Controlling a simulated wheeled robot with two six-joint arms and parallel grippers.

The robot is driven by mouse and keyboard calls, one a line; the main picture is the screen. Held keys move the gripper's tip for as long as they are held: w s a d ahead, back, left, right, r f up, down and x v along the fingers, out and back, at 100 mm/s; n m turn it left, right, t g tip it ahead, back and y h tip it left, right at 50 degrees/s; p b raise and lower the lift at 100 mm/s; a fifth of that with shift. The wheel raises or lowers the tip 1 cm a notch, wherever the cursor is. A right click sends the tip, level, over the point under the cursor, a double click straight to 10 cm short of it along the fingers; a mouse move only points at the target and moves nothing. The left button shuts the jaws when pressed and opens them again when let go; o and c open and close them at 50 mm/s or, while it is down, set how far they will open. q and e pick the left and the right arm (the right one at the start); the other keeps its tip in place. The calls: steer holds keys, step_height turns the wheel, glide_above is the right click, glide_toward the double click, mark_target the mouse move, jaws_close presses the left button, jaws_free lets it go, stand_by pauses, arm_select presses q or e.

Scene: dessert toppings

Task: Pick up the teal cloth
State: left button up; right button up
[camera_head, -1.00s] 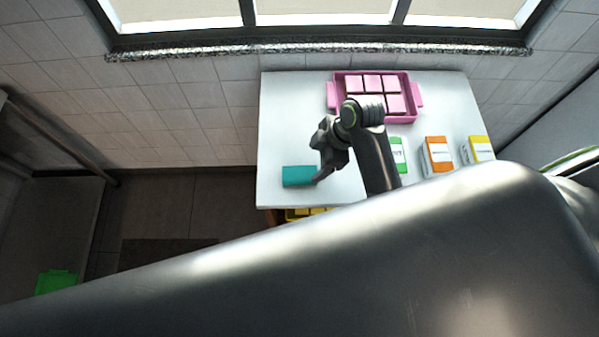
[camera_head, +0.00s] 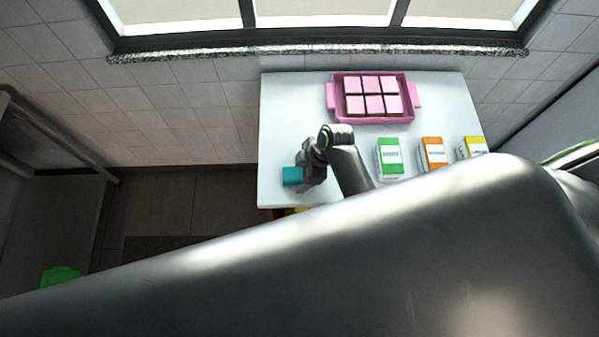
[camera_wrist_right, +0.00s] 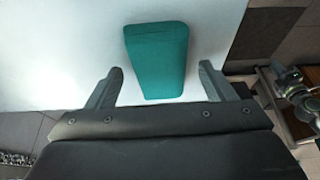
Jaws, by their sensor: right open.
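The teal cloth (camera_head: 292,176) is a small folded block on the white table near its left front corner. My right gripper (camera_head: 306,180) is over the cloth and hides its right part in the head view. In the right wrist view the cloth (camera_wrist_right: 157,58) lies ahead of the open fingers (camera_wrist_right: 160,84), its near end between the two fingertips. Neither finger visibly touches it, and clear table shows on both sides. My left gripper is not in view.
On the white table (camera_head: 290,110) a pink tray (camera_head: 418,97) of pink-topped squares stands at the back. Green (camera_head: 389,158), orange (camera_head: 433,153) and yellow (camera_head: 472,148) cartons stand in a row at the right. The table edge is close to the cloth. My dark body fills the foreground.

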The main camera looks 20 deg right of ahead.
steer(key=shift+f, duration=0.35)
stand_by(0.4)
steer(key=c, duration=1.1)
steer(key=shift+o, duration=0.2)
step_height(320, 180, up, 10)
steer(key=b, duration=0.2)
steer(key=shift+r, duration=0.2)
